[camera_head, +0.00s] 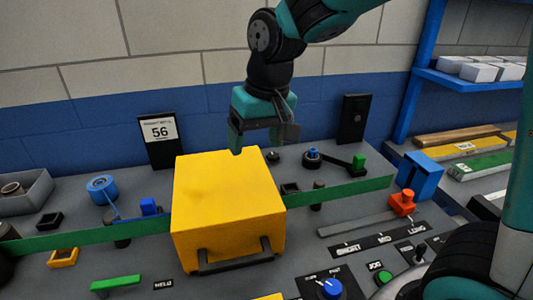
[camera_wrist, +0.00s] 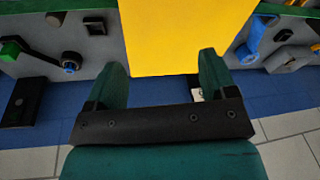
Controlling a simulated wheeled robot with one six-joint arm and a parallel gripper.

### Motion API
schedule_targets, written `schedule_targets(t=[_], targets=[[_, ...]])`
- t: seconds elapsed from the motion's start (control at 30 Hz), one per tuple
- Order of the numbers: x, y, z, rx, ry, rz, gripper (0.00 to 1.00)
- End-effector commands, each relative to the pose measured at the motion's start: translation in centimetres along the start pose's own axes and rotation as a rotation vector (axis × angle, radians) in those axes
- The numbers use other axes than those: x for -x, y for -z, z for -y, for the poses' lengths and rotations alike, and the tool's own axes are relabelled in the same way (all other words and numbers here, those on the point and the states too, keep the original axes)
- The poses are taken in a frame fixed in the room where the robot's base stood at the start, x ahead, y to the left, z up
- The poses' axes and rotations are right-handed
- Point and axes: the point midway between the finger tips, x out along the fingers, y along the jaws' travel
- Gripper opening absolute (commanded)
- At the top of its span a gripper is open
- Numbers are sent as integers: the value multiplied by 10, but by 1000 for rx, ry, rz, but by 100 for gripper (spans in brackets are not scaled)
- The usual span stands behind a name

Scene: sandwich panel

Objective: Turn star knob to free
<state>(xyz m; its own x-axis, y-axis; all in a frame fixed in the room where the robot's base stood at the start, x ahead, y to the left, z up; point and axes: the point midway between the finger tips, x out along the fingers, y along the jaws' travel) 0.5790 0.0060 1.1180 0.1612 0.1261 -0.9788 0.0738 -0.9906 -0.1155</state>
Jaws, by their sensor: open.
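No knob is clearly marked as the star knob. A small dark knob (camera_head: 272,156) stands just behind the yellow box, near my gripper. A black knob with a blue top (camera_head: 312,155) stands farther right; it also shows at upper left in the wrist view (camera_wrist: 71,62). A blue dial knob (camera_head: 330,288) sits on a black labelled plate at the front. My gripper (camera_head: 262,147) is open and empty, pointing down above the panel's back edge behind the box. In the wrist view its fingers (camera_wrist: 161,62) are spread wide. I cannot read a "free" mark.
The large yellow box (camera_head: 225,200) with a dark handle stands mid-panel over a green strip (camera_head: 340,192). A display reading 56 (camera_head: 160,132) and a black box (camera_head: 353,119) stand at the back.

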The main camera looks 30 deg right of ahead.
Motion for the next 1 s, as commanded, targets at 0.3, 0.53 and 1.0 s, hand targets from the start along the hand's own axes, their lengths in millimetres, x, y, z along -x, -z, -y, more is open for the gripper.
schedule_targets(t=[0.3,0.53,1.0], targets=[[-74,173,-103,-742,-312,-178,78],[-98,203,-139,-977,-392,-256,78],[-171,206,-178,-994,-400,-258,78]])
